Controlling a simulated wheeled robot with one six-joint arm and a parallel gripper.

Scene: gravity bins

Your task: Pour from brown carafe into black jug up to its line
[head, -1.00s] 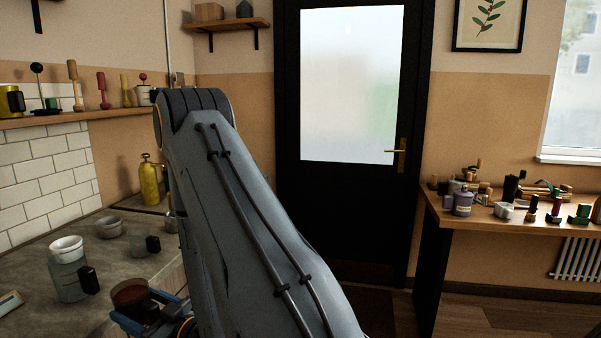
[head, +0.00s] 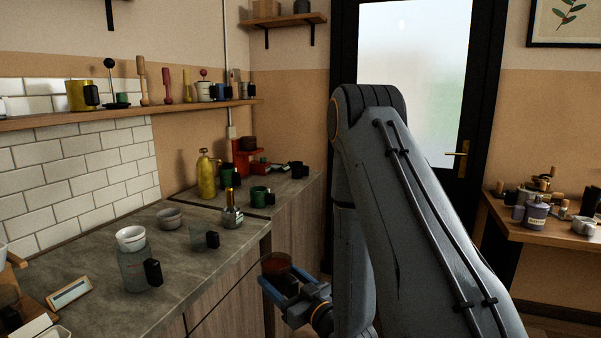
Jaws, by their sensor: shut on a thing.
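The brown carafe (head: 276,262) is in my gripper (head: 288,290), off the front edge of the counter. It looks about upright, with a dark brown top; its lower part is partly hidden by the fingers. My gripper is shut on it. I cannot pick out a black jug for certain. A clear glass jug with a black handle (head: 134,272) stands on the counter with a white cup-like piece on top. A smaller glass jug with a black handle (head: 200,238) stands to its right. No fill line can be read clearly.
The grey counter (head: 190,275) has bare room near its front edge. A grey bowl (head: 170,218), a metal-topped bottle (head: 231,212), a green mug (head: 259,196) and a yellow bottle (head: 207,176) stand on it. A small sign (head: 69,293) lies at left.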

